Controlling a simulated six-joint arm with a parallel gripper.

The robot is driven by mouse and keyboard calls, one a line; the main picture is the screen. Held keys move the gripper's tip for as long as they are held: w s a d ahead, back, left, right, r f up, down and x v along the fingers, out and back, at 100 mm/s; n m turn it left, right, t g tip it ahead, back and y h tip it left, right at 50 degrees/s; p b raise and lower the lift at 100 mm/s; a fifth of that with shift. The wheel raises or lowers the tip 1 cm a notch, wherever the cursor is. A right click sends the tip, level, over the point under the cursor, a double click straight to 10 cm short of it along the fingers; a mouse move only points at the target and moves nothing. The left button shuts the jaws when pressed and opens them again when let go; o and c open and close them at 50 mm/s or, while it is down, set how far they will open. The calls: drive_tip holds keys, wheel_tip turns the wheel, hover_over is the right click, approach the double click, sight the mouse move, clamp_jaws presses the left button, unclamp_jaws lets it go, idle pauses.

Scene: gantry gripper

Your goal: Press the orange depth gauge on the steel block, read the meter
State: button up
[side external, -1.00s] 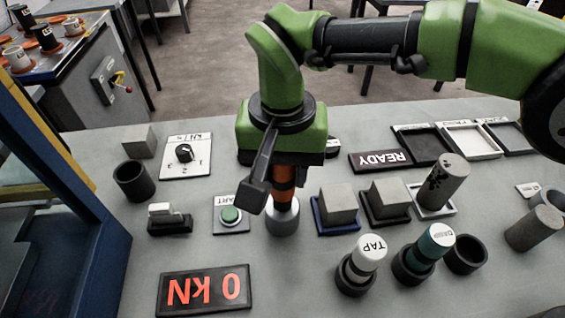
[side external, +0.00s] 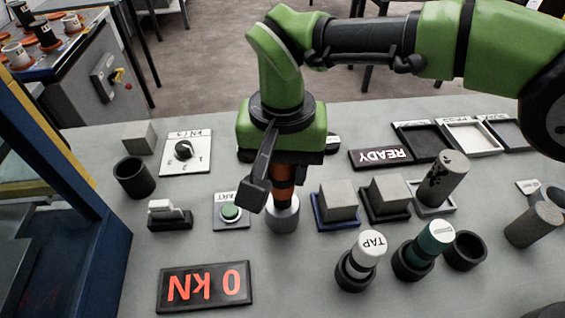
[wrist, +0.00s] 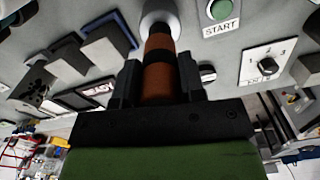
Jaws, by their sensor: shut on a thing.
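My gripper (wrist: 159,80) is shut on the orange depth gauge (side external: 284,174), which stands about upright. In the wrist view the gauge's orange body with a dark band (wrist: 158,50) sits between the two black fingers. Its lower end meets a light grey round piece (side external: 282,216) on the bench; I cannot tell whether it stands in it or on it. One grey block (side external: 338,201) sits on a blue tray and another (side external: 389,194) on a black tray, both to the right. The meter (side external: 205,287) reads 0 kN, upside down in the side view.
A green START button (side external: 230,212) is close left of the gauge. A dial plate (side external: 186,152) and black cup (side external: 134,178) are farther left. The TAP tool (side external: 367,247) and a teal-and-white tool (side external: 434,240) stand in front right. A READY sign (side external: 380,157) lies behind.

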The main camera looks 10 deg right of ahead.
drive_tip(key=shift+f, duration=0.1)
drive_tip(key=shift+r, duration=3.55)
